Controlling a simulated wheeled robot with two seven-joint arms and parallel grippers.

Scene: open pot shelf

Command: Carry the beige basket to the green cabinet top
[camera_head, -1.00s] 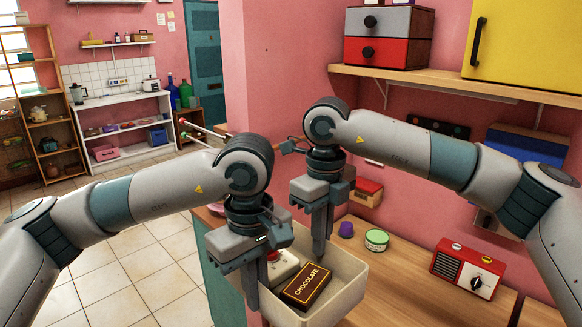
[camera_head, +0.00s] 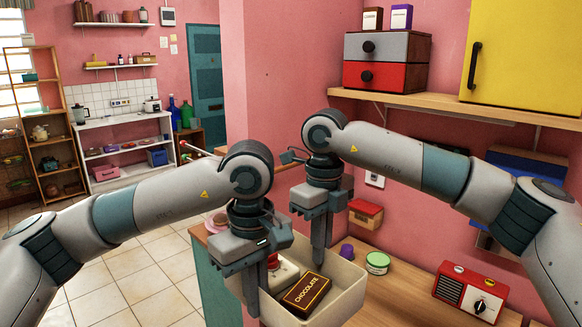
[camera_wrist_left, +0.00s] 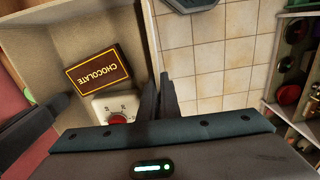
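The beige basket (camera_head: 347,293) is at the bottom middle of the head view, between my two grippers. It holds a dark chocolate box (camera_head: 306,294) and a white item with a red knob (camera_head: 284,274). My left gripper (camera_head: 258,284) has its fingers on either side of the near-left wall; the wrist view shows this wall between them (camera_wrist_left: 160,98). My right gripper (camera_head: 321,240) has its fingers at the far wall, and their tips are partly hidden. A cabinet with a teal-green side (camera_head: 209,281) and wooden top (camera_head: 201,234) stands left of and partly behind the basket.
A wooden counter (camera_head: 392,306) at right bears a red radio (camera_head: 470,290), a green-labelled tin (camera_head: 377,263) and a purple cup (camera_head: 346,251). A red box (camera_head: 365,213) is behind. A wall shelf (camera_head: 450,103) hangs above. Tiled floor (camera_head: 130,270) is open at left.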

